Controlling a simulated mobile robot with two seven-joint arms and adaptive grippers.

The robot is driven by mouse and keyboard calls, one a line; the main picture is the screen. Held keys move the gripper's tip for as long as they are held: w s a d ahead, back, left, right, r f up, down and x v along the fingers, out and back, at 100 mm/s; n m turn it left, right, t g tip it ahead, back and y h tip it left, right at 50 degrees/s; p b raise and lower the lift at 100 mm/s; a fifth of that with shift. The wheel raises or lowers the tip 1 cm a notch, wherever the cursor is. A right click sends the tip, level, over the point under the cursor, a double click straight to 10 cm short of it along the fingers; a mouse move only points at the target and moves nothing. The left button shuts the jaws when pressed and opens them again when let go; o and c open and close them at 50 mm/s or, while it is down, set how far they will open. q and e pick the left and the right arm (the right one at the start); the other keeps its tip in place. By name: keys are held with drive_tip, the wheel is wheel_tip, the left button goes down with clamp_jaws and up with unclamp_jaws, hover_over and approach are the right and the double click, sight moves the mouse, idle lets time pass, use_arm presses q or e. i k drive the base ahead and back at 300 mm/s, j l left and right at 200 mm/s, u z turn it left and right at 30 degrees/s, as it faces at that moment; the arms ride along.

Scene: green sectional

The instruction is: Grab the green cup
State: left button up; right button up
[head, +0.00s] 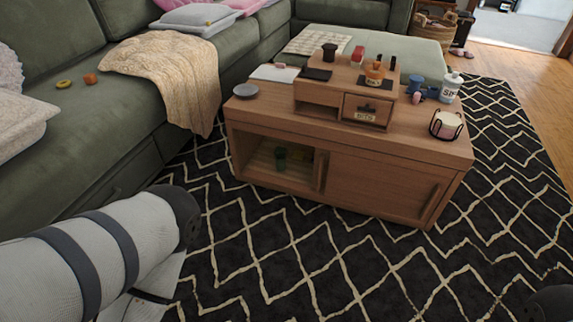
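A small dark green cup (281,158) stands inside the open left compartment of the wooden coffee table (400,146). It is in shadow, and its details are too small to tell. Something yellowish and dark sits just right of it, partly hidden by the sliding door (376,191). My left arm shows at the lower left, well in front of the table, but its gripper is not in view. Only a dark piece shows at the lower right corner, and my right gripper is not in view.
A wooden organiser (323,93) stands on the tabletop, with a grey plate (245,91), a white bottle (451,88) and a candle in a black holder (446,124). A green sofa (120,120) lines the left. The patterned rug (300,245) before the table is clear.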

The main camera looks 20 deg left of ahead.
sight(281, 158)
drive_tip(key=i+j, duration=0.2)
drive_tip(key=i, duration=0.2)
drive_tip(key=i+j, duration=0.25)
drive_tip(key=i, duration=0.2)
drive_tip(key=i+j, duration=0.2)
drive_tip(key=i, duration=0.2)
drive_tip(key=i+j, duration=0.25)
drive_tip(key=i, duration=0.2)
